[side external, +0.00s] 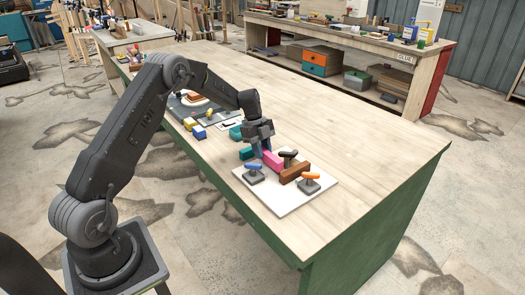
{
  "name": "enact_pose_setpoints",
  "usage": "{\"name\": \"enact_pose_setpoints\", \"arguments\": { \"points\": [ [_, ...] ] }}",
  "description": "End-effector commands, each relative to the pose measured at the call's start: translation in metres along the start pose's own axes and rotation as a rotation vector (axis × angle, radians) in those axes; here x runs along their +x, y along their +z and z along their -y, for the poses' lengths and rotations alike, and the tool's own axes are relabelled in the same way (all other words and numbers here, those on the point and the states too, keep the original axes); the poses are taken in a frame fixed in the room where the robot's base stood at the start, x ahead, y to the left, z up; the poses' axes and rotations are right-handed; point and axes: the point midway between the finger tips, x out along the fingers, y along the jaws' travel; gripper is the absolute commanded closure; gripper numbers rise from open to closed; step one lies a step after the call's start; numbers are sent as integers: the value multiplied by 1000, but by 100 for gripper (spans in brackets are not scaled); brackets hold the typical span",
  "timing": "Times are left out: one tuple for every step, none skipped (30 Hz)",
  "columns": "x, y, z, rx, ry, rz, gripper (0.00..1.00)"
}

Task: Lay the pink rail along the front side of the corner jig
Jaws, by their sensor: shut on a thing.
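The pink rail (271,160) is short and blocky in this view, just below my gripper (261,152). My gripper points down with its fingers shut on the rail, and the fingers hide part of it. The corner jig is a white board (285,205) near the table's front edge. A brown block (295,171) stands on it, close to the right end of the rail. I cannot tell whether the rail touches the block or the board. Clamps with a blue handle (254,166), an orange handle (310,175) and a black handle (288,153) stand around the block.
A teal block (246,153) lies just left of the rail. Yellow and blue blocks (198,131) and a dark mat (190,106) lie farther left on the table. The wooden table top (370,145) is clear to the right. A second bench (345,40) stands behind.

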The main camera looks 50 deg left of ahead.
Motion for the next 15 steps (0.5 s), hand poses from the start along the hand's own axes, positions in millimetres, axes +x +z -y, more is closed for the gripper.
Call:
{"name": "enact_pose_setpoints", "arguments": {
  "points": [
    [0,0,0,0,0,0,99],
    [0,0,0,0,0,0,99],
    [0,0,0,0,0,0,99],
    [0,0,0,0,0,0,99],
    [0,0,0,0,0,0,99],
    [0,0,0,0,0,0,99],
    [1,0,0,0,0,0,99],
    [1,0,0,0,0,0,99],
    [2,1,0,0,0,0,99],
    [2,1,0,0,0,0,99],
    [3,1,0,0,0,0,99],
    [4,2,0,0,0,0,99],
    [4,2,0,0,0,0,99],
    [5,2,0,0,0,0,99],
    [6,2,0,0,0,0,99]
  ]
}}
